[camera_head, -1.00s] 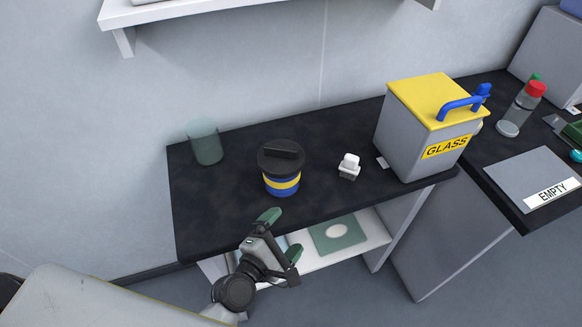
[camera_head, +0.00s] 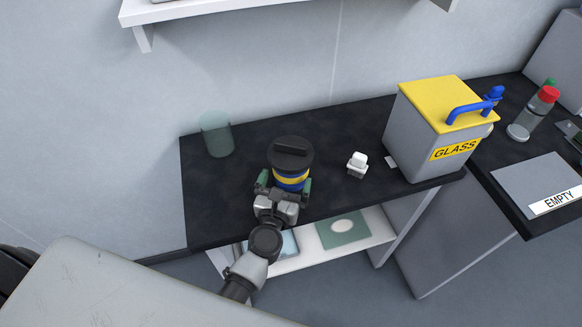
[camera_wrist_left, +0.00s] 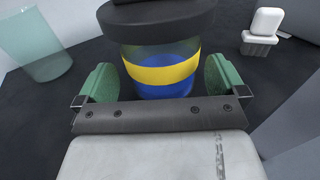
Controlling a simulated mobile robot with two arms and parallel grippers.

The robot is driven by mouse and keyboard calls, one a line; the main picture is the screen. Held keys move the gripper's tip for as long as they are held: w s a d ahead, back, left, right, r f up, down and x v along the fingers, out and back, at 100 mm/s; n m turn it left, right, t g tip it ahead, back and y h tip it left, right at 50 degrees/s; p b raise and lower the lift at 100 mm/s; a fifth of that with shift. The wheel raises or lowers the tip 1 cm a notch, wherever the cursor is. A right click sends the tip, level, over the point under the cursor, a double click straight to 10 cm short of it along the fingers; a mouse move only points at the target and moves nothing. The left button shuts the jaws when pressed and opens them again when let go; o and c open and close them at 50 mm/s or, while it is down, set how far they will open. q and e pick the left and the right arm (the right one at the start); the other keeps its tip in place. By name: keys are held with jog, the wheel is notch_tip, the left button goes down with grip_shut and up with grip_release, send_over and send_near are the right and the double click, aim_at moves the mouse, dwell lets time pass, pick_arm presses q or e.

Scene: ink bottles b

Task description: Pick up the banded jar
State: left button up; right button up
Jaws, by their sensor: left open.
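The banded jar (camera_head: 291,177) stands upright on the dark counter. It has a black lid with a raised bar, a yellow band and blue contents. In the left wrist view the jar (camera_wrist_left: 163,70) is straight ahead. My left gripper (camera_head: 283,187) is open at the near side of the jar. In the left wrist view its green fingertips (camera_wrist_left: 164,82) stand to the left and right of the jar, with a gap showing on both sides. The jar's lower front is partly hidden by the gripper in the head view. My right gripper is not in view.
A clear green-tinted cup (camera_head: 217,135) stands left of the jar. A grey bin with a yellow lid marked GLASS (camera_head: 430,130) is farther right. A white shelf (camera_head: 190,10) hangs above on the wall.

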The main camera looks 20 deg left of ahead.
pick_arm(q)
jog(key=w, duration=0.3)
jog(key=shift+w+f, duration=0.15)
jog(key=shift+w, duration=0.2)
jog(key=shift+s, duration=0.1)
jog(key=c, duration=0.7)
jog(key=shift+c, duration=0.7)
jog(key=shift+p, duration=0.3)
